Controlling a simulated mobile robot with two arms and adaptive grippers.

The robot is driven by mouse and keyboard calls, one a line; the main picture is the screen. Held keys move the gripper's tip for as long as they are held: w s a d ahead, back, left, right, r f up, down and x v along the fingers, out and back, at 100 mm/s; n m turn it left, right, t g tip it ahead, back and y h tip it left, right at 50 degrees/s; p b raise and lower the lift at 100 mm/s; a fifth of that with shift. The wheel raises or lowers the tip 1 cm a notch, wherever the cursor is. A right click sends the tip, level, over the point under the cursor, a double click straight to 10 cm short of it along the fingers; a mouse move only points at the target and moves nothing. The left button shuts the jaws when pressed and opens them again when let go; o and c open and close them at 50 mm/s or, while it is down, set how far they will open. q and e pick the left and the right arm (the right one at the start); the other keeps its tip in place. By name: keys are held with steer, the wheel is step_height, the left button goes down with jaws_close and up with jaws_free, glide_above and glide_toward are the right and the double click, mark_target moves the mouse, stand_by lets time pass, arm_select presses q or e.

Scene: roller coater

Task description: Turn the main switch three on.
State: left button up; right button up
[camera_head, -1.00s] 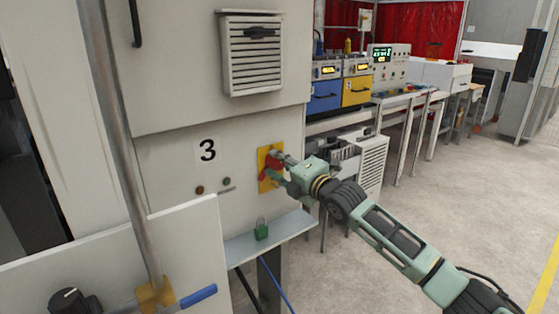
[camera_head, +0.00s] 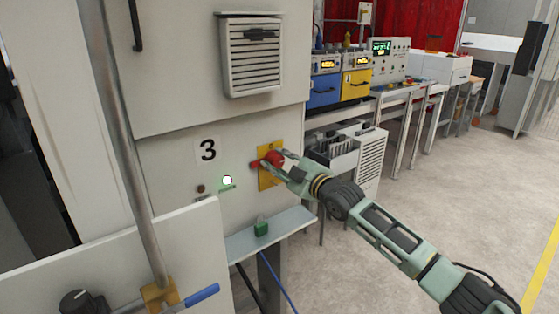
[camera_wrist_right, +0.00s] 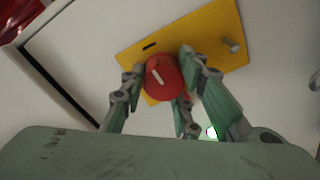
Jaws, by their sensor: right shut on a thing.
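In the right wrist view the red knob (camera_wrist_right: 164,77) with a white mark sits between the fingers of my right gripper (camera_wrist_right: 166,85), in front of the yellow plate (camera_wrist_right: 205,35). A lamp (camera_head: 227,180) left of the switch glows white-green. A dark reddish lamp (camera_head: 201,189) beside it is unlit. My left gripper is not in view.
A vertical metal pole (camera_head: 128,150) and a blue-handled lever (camera_head: 202,295) stand at the left. Benches with blue (camera_head: 326,88) and yellow (camera_head: 356,85) units are behind. Floor at right is clear.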

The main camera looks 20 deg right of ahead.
steer(key=shift+d+r+m, duration=0.2)
steer(key=shift+r+m, duration=0.3)
steer(key=shift+r, duration=0.05)
steer(key=o, duration=1)
steer(key=shift+w+f, duration=0.1)
steer(key=shift+o, duration=0.2)
steer(key=shift+f, duration=0.15)
steer(key=shift+s+f, duration=0.1)
steer(key=shift+s, duration=0.2)
steer(key=v, duration=1.1)
steer(key=shift+s+d, duration=0.15)
steer(key=shift+s, duration=0.1)
